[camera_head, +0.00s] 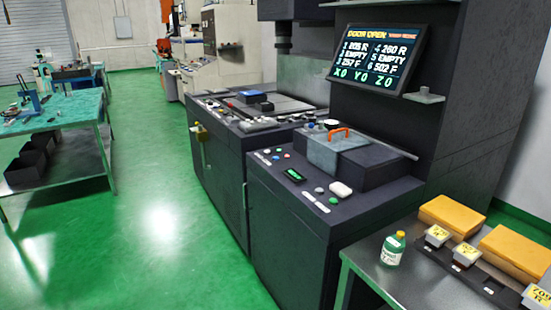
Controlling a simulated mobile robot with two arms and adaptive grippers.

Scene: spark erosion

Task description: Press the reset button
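The dark machine (290,245) stands in the middle of the view with a sloped control panel on its near section. The panel has a small green-lit display (294,175), a green button (334,201), a grey round button (319,190) and several small coloured buttons near its far left end, including a red one (288,156). The labels are too small to read, so I cannot tell which is the reset button. A screen (375,60) above reads "DOOR OPEN" with a slot list. Neither of my grippers is in view.
At the lower right, a green-edged table (362,274) bears a green bottle with a yellow cap (393,249), yellow blocks (452,215) and labelled holders (437,236). A workbench (85,112) stands at the left. The green floor (160,220) between workbench and machine is clear.

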